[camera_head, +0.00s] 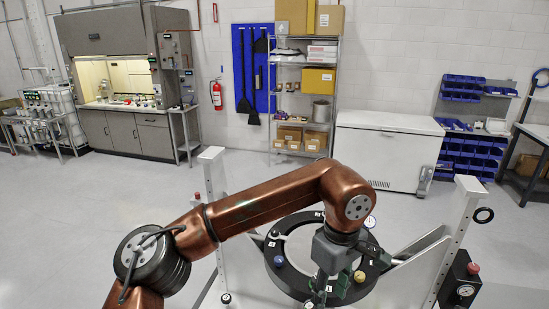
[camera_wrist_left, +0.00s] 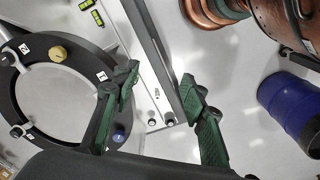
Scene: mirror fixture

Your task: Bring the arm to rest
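My left arm, copper coloured, comes in from the left in the head view and bends down over the mirror fixture. My left gripper (camera_head: 331,287) hangs over the near part of the fixture's black ring (camera_head: 293,284). In the left wrist view the two green fingers of the left gripper (camera_wrist_left: 157,88) stand wide apart with nothing held between them. The black ring (camera_wrist_left: 22,137) lies left of the fingers there, with a yellow knob (camera_wrist_left: 57,53) and a blue knob (camera_wrist_left: 120,134). I cannot tell the gap between fingers and fixture. My right gripper is not in view.
White posts (camera_head: 468,190) stand at both sides of the ring. A black box with a red button (camera_head: 459,281) is at the right. In the wrist view a blue drum (camera_wrist_left: 296,104) stands right of the fingers. A chest freezer (camera_head: 385,155) and shelf stand behind; open floor lies left.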

